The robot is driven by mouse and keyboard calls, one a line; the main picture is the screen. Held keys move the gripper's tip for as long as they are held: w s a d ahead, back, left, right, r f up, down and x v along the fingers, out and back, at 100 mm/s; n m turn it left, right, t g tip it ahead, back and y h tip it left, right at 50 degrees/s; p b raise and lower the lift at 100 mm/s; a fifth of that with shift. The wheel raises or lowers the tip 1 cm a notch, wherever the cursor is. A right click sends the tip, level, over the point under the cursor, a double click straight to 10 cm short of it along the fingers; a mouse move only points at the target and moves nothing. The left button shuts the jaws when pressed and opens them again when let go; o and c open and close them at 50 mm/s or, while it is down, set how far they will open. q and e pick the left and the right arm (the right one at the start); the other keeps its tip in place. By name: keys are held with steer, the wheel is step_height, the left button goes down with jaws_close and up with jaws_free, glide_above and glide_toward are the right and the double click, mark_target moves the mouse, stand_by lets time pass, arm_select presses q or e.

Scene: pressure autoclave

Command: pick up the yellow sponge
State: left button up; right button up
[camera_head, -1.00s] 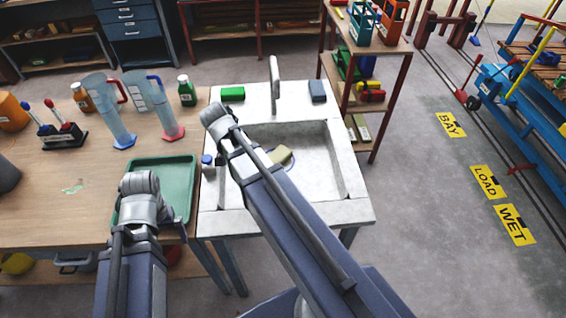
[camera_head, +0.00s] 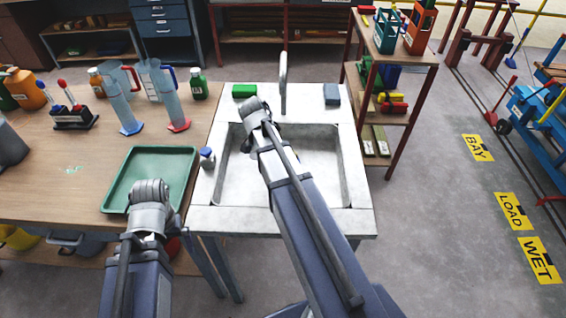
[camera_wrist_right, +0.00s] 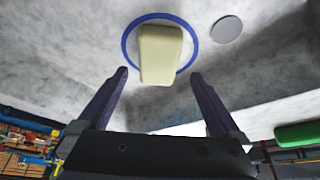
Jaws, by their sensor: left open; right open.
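The yellow sponge (camera_wrist_right: 160,52) shows pale in the right wrist view, lying over a blue ring (camera_wrist_right: 128,38) on the grey sink floor. In the head view it is hidden behind my right arm. My right gripper (camera_wrist_right: 160,76) is open, its two fingers apart, with the sponge ahead between their tips; the exact gap to it is unclear. In the head view my right arm reaches over the sink basin (camera_head: 322,165). My left gripper (camera_head: 150,192) is open near the front edge of the green tray; its fingertips are hard to make out.
A green tray (camera_head: 122,186) lies on the wooden table (camera_head: 50,165), left of the sink. A green block (camera_head: 244,91) and a grey-blue block (camera_head: 331,94) lie on the sink's back rim beside the tap (camera_head: 283,82). A blue-capped item (camera_head: 207,155) stands on the left rim.

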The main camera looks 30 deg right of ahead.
steer(key=shift+b+x, duration=2.35)
steer(key=shift+x, duration=0.2)
steer(key=shift+s+f, duration=0.1)
steer(key=shift+f, duration=0.15)
steer(key=c, duration=1.4)
step_height(320, 180, up, 11)
steer(key=p, duration=1)
steer(key=shift+f, duration=0.2)
steer(key=o, duration=0.8)
steer(key=c, duration=0.5)
